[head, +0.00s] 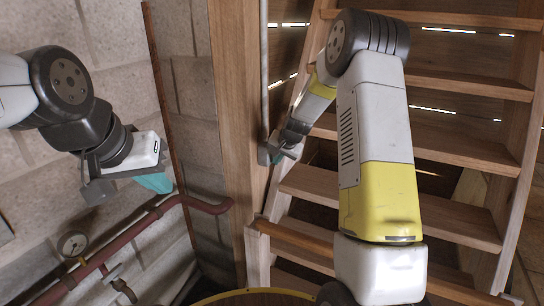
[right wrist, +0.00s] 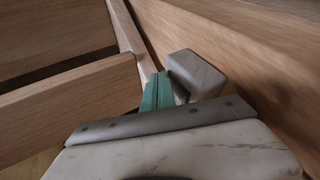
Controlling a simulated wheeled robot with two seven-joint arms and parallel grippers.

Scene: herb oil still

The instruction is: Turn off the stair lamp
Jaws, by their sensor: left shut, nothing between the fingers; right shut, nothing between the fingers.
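A small grey box (head: 263,155), likely a switch, sits on the wooden post at the lower end of a thin vertical conduit (head: 264,70). In the right wrist view a pale, worn grey block (right wrist: 198,72) stands against the wood, probably the same box. My right gripper (head: 275,146) is shut and empty right beside the box. Its teal fingers (right wrist: 158,92) are just left of the block; I cannot tell whether they touch. Any lever is hidden. My left gripper (head: 156,183) is shut and empty in front of the stone wall. No lamp is visible.
Wooden stairs (head: 460,147) rise behind my right arm. The wooden post (head: 232,100) stands left of them. A dark red pipe (head: 140,222) and a round gauge (head: 73,244) are at lower left. A round rim (head: 255,293) shows at the bottom.

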